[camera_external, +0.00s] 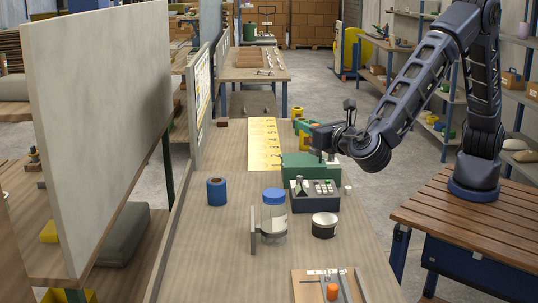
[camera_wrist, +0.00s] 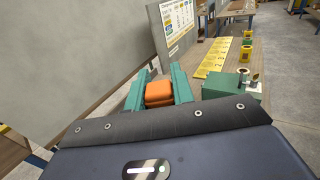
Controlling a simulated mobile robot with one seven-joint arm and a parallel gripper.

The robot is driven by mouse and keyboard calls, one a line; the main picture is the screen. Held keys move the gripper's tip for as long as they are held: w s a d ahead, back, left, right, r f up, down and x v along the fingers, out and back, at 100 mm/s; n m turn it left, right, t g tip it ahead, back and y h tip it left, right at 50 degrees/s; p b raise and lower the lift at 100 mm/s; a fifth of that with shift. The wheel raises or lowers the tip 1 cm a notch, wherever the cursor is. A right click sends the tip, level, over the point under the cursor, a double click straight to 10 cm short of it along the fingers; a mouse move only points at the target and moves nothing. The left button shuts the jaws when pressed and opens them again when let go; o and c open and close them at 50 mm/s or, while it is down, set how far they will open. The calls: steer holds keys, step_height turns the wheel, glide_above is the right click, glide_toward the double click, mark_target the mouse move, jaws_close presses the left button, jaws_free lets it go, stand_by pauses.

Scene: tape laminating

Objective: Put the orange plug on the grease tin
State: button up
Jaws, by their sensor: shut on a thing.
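My gripper (camera_wrist: 157,82) has teal fingers shut on the orange plug (camera_wrist: 158,94), a rounded block, in the wrist view. In the external view my gripper (camera_external: 303,131) is above the table near the green machine, and the plug is hard to make out there. The grease tin seems to be the short dark round tin with a pale top (camera_external: 325,224), at the right front of the table in the external view. My gripper is well behind it and apart from it. The tin is not seen in the wrist view.
A green machine (camera_external: 300,166) and a grey device with keys (camera_external: 318,191) stand between my gripper and the tin. A blue-lidded jar (camera_external: 274,212) is left of the tin, a blue roll (camera_external: 217,191) farther left. A board (camera_external: 308,287) bearing another orange piece lies in front.

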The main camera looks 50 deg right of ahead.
steer(key=s+d+m+h, duration=0.1)
steer(key=d+m+h, duration=0.1)
steer(key=d, duration=0.1)
steer(key=g, duration=0.1)
glide_above(322, 215)
steer(key=shift+h, duration=0.4)
step_height(322, 215, down, 20)
steer(key=shift+w+r, duration=0.1)
steer(key=shift+w, duration=0.05)
steer(key=o, duration=1)
steer(key=shift+f, duration=0.2)
steer(key=shift+r, duration=0.15)
steer(key=v, duration=1.2)
